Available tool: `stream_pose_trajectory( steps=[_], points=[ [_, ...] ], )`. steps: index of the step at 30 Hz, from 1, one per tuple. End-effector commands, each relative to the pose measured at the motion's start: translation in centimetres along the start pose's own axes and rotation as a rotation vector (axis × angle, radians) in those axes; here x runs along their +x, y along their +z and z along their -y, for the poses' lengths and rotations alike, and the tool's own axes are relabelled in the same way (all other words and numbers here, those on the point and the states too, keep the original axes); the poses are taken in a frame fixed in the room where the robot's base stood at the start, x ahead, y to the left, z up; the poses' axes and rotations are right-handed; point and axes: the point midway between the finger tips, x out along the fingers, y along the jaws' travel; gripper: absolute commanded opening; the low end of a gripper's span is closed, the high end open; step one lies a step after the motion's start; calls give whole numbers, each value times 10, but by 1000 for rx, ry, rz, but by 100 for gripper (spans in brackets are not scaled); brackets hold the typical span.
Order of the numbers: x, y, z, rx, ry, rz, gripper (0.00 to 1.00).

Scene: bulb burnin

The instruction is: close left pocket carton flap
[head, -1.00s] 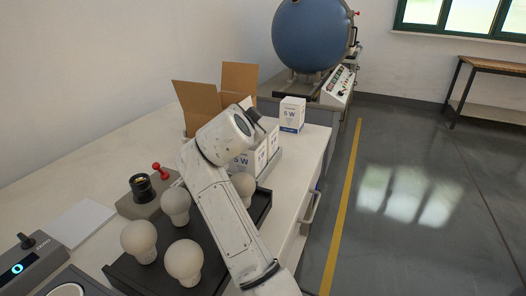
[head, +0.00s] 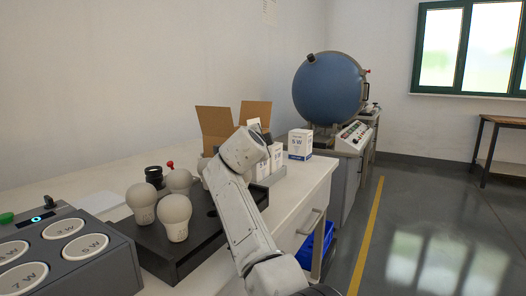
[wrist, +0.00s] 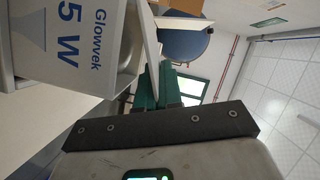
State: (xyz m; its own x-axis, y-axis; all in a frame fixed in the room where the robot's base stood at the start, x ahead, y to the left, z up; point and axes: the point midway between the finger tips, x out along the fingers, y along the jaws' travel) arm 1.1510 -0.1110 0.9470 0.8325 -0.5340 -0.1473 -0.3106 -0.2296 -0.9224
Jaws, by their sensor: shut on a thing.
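In the wrist view a white and blue Glowvek 5 W carton (wrist: 75,40) fills the upper left, seen close and turned on its side. A thin white flap (wrist: 151,40) stands out from its open end and runs to my dark green fingers. My gripper (wrist: 165,85) is shut on this flap, though the exact contact is hard to see. In the head view my gripper (head: 263,132) is at the white cartons (head: 275,157), which stand side by side in a grey holder. My wrist hides part of them.
An open brown box (head: 214,125) stands behind the cartons. Another white 5 W carton (head: 300,144) stands to their right near the table edge. A black tray (head: 190,245) with several bulbs lies in front. A blue sphere (head: 329,88) stands beyond the table.

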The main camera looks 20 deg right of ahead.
Motion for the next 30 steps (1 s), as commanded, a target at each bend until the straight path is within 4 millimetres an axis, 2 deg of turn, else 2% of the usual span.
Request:
stream_pose_trajectory(
  steps=[16, 18, 24, 30],
  points=[
    [4, 2, 0, 15, -6, -1, 0],
    [4, 2, 0, 15, -6, -1, 11],
    [4, 2, 0, 15, -6, -1, 29],
    [4, 2, 0, 15, -6, -1, 29]
  ],
)
